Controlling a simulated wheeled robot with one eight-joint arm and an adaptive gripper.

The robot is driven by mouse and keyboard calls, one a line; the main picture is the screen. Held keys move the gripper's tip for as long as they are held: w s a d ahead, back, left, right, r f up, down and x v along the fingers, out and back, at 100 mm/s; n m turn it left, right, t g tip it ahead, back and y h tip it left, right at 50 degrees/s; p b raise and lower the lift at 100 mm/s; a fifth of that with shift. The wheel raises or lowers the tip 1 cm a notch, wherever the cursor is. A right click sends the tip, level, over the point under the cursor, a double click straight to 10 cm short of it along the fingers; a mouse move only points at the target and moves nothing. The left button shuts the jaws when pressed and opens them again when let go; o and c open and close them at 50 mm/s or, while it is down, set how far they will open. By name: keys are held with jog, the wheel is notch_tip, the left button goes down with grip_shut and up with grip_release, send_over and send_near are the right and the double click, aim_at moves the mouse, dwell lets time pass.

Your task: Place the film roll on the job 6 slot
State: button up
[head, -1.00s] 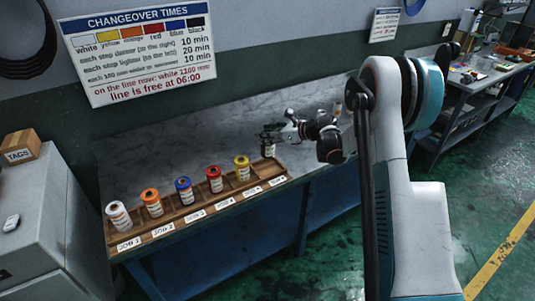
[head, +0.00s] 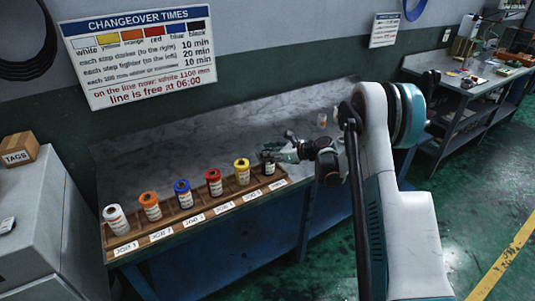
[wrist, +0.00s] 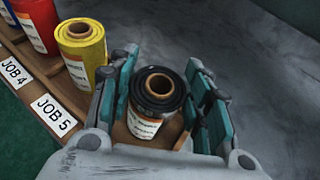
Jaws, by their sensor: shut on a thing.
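My gripper (head: 268,157) is shut on a black film roll (wrist: 157,92), which has a white label and a brown core. In the wrist view the roll stands upright between the two teal fingers (wrist: 160,103). In the head view the black roll (head: 269,168) is at the right end of the wooden rack (head: 227,196), at the last slot, behind the rightmost label (head: 278,184). I cannot tell whether its base touches the slot floor. The job 5 label (wrist: 54,113) is in front of the yellow roll (wrist: 82,50).
White (head: 116,219), orange (head: 150,206), blue (head: 183,193), red (head: 214,181) and yellow rolls fill the other slots leftward. The yellow roll is close beside my left finger. The marble bench behind is mostly clear. A wall sign (head: 140,55) hangs above.

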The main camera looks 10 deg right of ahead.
jog(key=o, duration=1.5)
jog(key=shift+r+p, duration=0.2)
jog(key=shift+p, duration=0.1)
jog(key=p+v, duration=0.2)
jog(key=v, duration=1)
